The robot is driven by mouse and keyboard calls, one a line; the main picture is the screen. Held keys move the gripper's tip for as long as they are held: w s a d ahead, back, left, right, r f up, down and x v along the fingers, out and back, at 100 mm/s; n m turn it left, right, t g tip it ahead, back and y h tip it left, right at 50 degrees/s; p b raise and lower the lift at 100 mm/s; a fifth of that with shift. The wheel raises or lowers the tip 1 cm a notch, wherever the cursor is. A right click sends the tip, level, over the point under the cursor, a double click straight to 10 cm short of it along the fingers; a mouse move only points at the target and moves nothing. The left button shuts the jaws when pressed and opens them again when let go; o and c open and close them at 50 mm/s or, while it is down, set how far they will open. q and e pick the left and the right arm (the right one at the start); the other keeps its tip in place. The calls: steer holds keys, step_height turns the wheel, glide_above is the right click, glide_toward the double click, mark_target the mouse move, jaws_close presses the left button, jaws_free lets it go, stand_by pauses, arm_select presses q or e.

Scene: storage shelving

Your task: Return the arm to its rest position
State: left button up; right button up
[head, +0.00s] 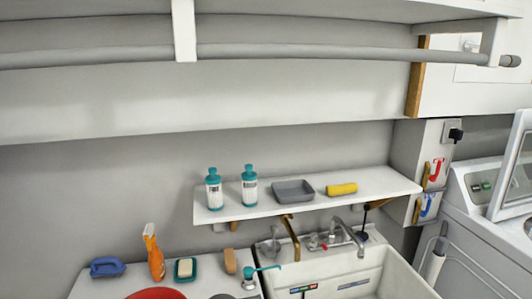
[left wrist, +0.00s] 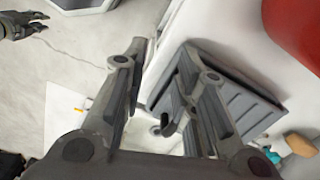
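Neither arm nor gripper shows in the head view. In the left wrist view my left gripper (left wrist: 163,52) has its two fingers spread apart, with nothing seen between them but the background. A dark grey ribbed object (left wrist: 245,85) lies behind its right finger, which partly hides it; I cannot tell whether they touch. Another dark gripper, apparently my right one (left wrist: 42,20), shows at the top left corner of the left wrist view, with its fingers apart and empty over the pale floor.
A wall shelf (head: 300,205) holds two teal-capped bottles (head: 214,190), a grey tray (head: 293,191) and a yellow item (head: 341,189). A washing machine (head: 485,200) stands right.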

arm_select(q)
steer(key=s+d+f+n+t+h, duration=0.2)
steer(key=s+d+f+n+h, duration=0.15)
steer(key=s, duration=0.35)
steer(key=s+a+n+t+y, duration=0.1)
steer(key=s+a+n, duration=0.25)
steer(key=a, duration=0.45)
steer(key=s+a+n+t+y, duration=0.1)
steer(key=s+a+n+y, duration=0.15)
steer(key=s+a, duration=0.4)
step_height(320, 180, down, 28)
steer(key=a+f+g, duration=0.1)
steer(key=a+g, duration=0.1)
steer(key=s+a+f, duration=0.2)
steer(key=s+f, duration=1.2)
steer(key=s, duration=0.3)
steer(key=shift+a+f+g, duration=0.15)
steer(key=shift+a+g, duration=0.05)
steer(key=shift+g, duration=0.2)
